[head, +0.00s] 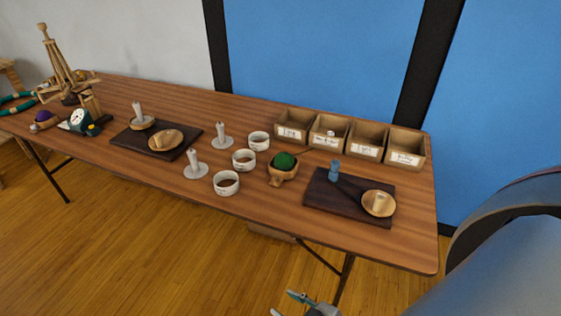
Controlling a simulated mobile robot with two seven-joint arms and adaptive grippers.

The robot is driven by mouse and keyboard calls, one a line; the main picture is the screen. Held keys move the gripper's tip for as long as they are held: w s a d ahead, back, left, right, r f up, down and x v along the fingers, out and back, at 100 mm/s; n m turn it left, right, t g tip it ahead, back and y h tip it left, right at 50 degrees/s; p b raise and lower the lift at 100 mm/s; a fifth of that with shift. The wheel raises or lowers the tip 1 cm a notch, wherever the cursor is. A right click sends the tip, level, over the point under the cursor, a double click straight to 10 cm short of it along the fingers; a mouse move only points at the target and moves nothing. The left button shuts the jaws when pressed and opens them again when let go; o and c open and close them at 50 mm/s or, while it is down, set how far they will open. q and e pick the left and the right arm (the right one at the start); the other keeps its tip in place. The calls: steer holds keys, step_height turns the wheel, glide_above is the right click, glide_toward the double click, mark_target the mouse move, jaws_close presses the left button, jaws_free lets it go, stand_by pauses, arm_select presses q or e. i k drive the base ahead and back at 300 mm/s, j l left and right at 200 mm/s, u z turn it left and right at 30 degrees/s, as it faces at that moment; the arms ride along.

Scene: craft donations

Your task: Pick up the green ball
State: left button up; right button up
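The green ball (284,160) sits in a small wooden bowl with a handle (284,177) on the long wooden table, right of the white cups. My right gripper (281,301) shows only in part at the bottom edge of the head view. It is in front of the table and well apart from the ball. Its two visible fingertips are spread with nothing between them. My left gripper is not in view.
White cups (227,183) and candle holders (195,169) stand left of the bowl. A dark board (330,205) with a blue peg (334,171) and a wooden plate (379,203) lies to its right. Several labelled wooden bins (364,151) line the back edge.

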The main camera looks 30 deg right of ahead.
mark_target(284, 160)
steer(key=i+j, duration=0.1)
steer(key=j, duration=0.3)
steer(key=j+z, duration=0.1)
steer(key=z, duration=0.25)
steer(key=j+z, duration=0.1)
steer(key=z, duration=0.25)
steer(key=j+z, duration=0.1)
steer(key=z, duration=0.25)
